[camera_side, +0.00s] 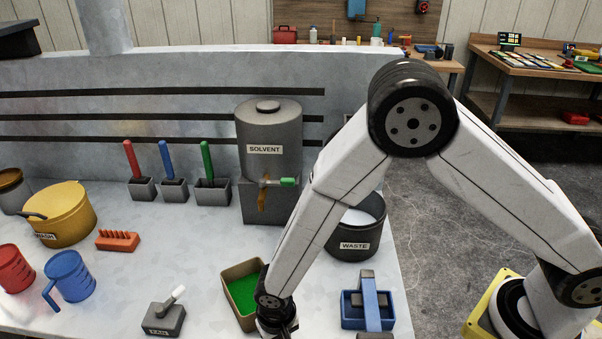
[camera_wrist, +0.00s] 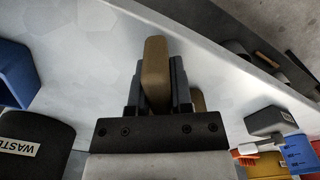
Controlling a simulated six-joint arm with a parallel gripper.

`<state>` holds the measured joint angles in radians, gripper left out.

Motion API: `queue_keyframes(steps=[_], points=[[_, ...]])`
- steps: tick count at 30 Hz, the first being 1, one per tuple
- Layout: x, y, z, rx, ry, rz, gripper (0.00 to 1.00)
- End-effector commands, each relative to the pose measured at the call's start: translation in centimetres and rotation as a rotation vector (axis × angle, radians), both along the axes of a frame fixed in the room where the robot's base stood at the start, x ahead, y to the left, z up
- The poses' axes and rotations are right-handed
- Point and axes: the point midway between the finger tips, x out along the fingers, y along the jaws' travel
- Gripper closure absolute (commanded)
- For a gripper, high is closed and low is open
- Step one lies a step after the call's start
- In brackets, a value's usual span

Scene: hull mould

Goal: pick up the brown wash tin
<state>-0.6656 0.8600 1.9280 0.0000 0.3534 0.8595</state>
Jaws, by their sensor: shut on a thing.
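The brown wash tin (camera_side: 228,302) is an open tan tray with a green inside, seen in the side view at the lower middle, just left of my wrist. My gripper (camera_wrist: 158,85) is shut on a brown piece, which I take to be the tin (camera_wrist: 154,62), standing between the two dark fingers in the wrist view. Another brown bit shows right of the fingers. In the side view the fingers are cut off by the bottom edge, and my wrist hides part of the tin's right side. I cannot tell whether the tin is clear of the bench.
A blue holder (camera_side: 352,318) stands right of the tin. The black WASTE bin (camera_side: 352,246) and grey SOLVENT drum (camera_side: 268,130) stand behind. A grey block with a white handle (camera_side: 163,318), a blue jug (camera_side: 70,277) and a yellow WASH pot (camera_side: 70,218) are left. Bare bench lies behind the grey block.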

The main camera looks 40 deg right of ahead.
Motion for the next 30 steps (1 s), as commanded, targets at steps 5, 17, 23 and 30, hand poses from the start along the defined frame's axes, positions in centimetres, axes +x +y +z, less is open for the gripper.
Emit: queue_keyframes(steps=[5,17,23,30], points=[[0.0,0.0,0.1,0.001,-0.001,0.0,1.0],[0.1,0.1,2.5,0.003,-0.004,0.0,1.0],[-1.0,-0.5,4.6,0.002,-0.002,0.001,1.0],[-3.0,-1.7,7.4,0.002,-0.004,0.001,1.0]])
